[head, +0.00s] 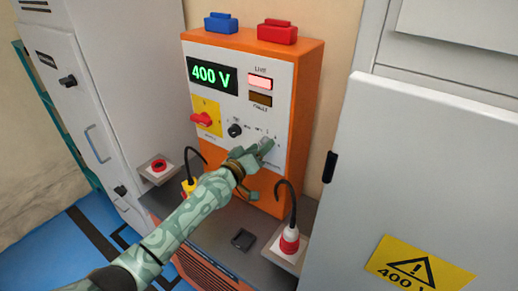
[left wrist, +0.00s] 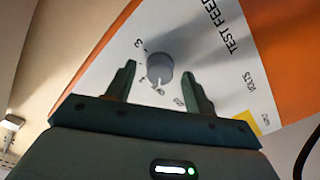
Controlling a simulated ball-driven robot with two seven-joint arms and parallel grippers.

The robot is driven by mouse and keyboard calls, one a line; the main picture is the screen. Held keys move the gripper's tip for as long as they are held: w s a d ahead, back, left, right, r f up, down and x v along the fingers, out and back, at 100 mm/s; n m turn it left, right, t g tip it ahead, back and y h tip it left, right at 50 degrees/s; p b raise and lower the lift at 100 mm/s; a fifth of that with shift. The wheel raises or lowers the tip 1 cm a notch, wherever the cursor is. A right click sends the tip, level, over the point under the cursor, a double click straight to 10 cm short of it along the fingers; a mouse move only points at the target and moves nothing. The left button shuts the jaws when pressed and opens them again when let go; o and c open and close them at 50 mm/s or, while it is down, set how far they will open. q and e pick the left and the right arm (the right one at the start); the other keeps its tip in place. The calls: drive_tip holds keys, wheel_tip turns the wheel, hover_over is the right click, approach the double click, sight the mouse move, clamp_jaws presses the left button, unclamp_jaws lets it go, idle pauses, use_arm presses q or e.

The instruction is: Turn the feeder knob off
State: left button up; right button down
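The orange feeder box (head: 306,95) has a white front panel with a lit green 400 V display (head: 212,75). A grey round knob (head: 266,143) is at the panel's lower right. It also shows in the left wrist view (left wrist: 160,67), with a scale of small marks around it. My left gripper (head: 250,155) is at this knob, with its fingers open on either side and a gap visible to each. A black knob (head: 235,130) and a red switch (head: 201,119) on a yellow plate sit further left. My right gripper is out of view.
The LIVE lamp (head: 260,82) glows pinkish red; the lamp below it (head: 260,99) is dark amber. Grey cabinets (head: 400,170) flank the box.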

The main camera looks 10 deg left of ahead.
use_arm(q)
drive_tip(key=p+v, duration=0.2)
drive_tip(key=v, duration=1.4)
drive_tip(key=shift+p, duration=0.3)
drive_tip(key=shift+s+f, duration=0.1)
drive_tip(key=shift+s, duration=0.05)
